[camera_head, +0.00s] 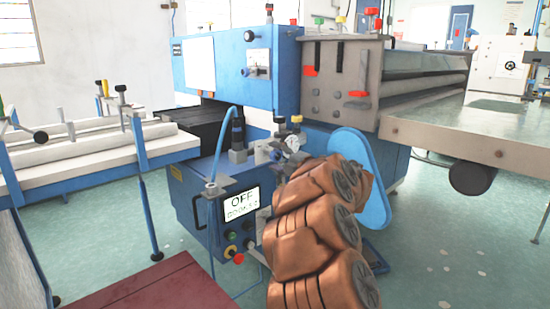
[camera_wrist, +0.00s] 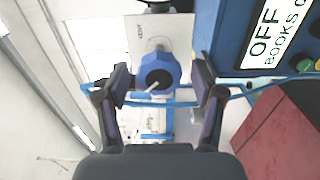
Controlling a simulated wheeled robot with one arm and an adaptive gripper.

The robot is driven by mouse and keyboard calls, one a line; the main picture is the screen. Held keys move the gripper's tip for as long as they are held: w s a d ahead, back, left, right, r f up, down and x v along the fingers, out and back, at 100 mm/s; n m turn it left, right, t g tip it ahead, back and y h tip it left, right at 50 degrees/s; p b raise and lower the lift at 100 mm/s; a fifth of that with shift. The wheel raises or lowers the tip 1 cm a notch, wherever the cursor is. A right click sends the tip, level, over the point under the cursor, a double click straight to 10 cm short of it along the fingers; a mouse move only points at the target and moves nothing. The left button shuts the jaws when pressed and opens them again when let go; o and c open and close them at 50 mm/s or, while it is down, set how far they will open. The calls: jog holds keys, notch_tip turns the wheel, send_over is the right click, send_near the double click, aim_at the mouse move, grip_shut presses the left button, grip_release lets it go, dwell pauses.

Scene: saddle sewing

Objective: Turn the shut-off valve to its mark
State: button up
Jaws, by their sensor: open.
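The shut-off valve shows in the wrist view as a blue faceted knob (camera_wrist: 160,68) with a dark centre and a short white pointer. A pale plate (camera_wrist: 143,35) with small lettering lies behind it; I cannot read a mark on it. My gripper (camera_wrist: 160,82) is open, with its two dark fingers to the left and right of the knob. A gap shows on each side, and nothing is held. In the head view my gripper (camera_head: 291,147) is small beside the blue machine, and I cannot make out the valve clearly there.
A blue control box (camera_head: 183,190) with an "OFF" display (camera_head: 241,203) stands close by. A thin blue hose (camera_wrist: 238,96) crosses near the fingers. A dark red surface (camera_head: 150,290) is at the front. A metal table (camera_head: 480,125) is at the right.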

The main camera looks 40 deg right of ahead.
jog(key=s, duration=1.1)
jog(key=shift+s+a, duration=0.15)
jog(key=shift+s, duration=0.1)
notch_tip(320, 180, up, 19)
jog(key=w+a+m+g+h+p, duration=0.2)
jog(key=m+g+h+p, duration=0.4)
jog(key=m+h+p, duration=0.65)
jog(key=s+a+f+m+g+y+p, duration=0.25)
jog(key=s+a+p, duration=0.2)
jog(key=a, duration=0.35)
jog(key=s+a+f+m+g+y+p, duration=0.1)
jog(key=s+a+m+g+y+p, duration=0.2)
jog(key=a+p, duration=0.45)
jog(key=s+a+f+m+g+y+p, duration=0.1)
jog(key=s+a+f+g+y+p, duration=0.25)
jog(key=a, duration=0.55)
jog(key=s+a+r+g+y+p, duration=0.1)
jog(key=s+a+g+y+p, duration=0.1)
jog(key=s+a, duration=0.6)
jog(key=s+a+r+n+g+y+p, duration=0.1)
jog(key=s+a+p, duration=0.3)
jog(key=s+a, duration=0.4)
jog(key=shift+s+a+r+g+y, duration=0.25)
jog(key=shift+s+r+g+y, duration=0.15)
jog(key=shift+s+g, duration=0.45)
